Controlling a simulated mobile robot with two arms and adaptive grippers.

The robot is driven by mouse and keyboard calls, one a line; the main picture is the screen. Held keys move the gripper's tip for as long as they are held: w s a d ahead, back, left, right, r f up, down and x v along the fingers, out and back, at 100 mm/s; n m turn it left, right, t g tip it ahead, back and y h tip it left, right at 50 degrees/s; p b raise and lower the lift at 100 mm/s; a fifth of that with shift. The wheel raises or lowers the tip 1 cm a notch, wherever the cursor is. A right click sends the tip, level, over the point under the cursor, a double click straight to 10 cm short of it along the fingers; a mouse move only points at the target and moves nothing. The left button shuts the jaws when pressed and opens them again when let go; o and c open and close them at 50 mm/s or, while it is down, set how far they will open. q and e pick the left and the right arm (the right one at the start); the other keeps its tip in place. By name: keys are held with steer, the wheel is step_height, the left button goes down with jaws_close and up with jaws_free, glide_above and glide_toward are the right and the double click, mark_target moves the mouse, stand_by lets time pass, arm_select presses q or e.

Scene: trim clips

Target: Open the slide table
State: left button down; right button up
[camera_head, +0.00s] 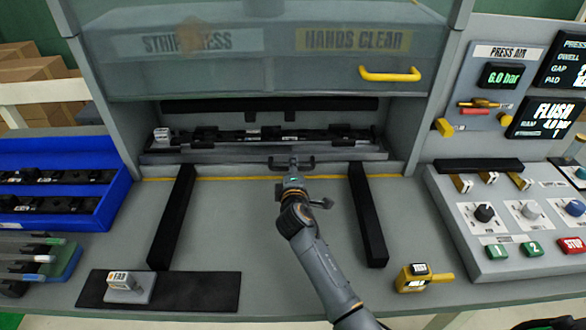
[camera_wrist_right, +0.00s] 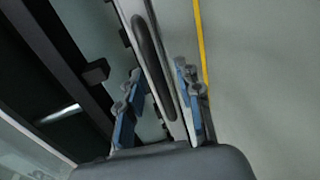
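The slide table (camera_head: 215,157) is a grey tray under the raised press opening, with a long black strip fixture on it. Its dark front handle (camera_head: 308,161) faces me. My right gripper (camera_head: 290,172) is at this handle. In the right wrist view a grey bar with a dark elongated part (camera_wrist_right: 150,55) runs between the blue-padded fingers of my right gripper (camera_wrist_right: 158,108). The fingers are apart, with visible gaps beside the bar. I cannot tell whether either finger touches it. My left gripper is not in view.
A blue bin (camera_head: 110,205) stands left, a black mat (camera_head: 200,290) front left, a yellow device (camera_head: 420,278) front right, and a control box (camera_head: 470,265) right.

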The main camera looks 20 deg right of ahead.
steer(key=shift+w, duration=0.15)
steer(key=shift+c, duration=0.4)
jaws_close()
steer(key=shift+f, duration=0.1)
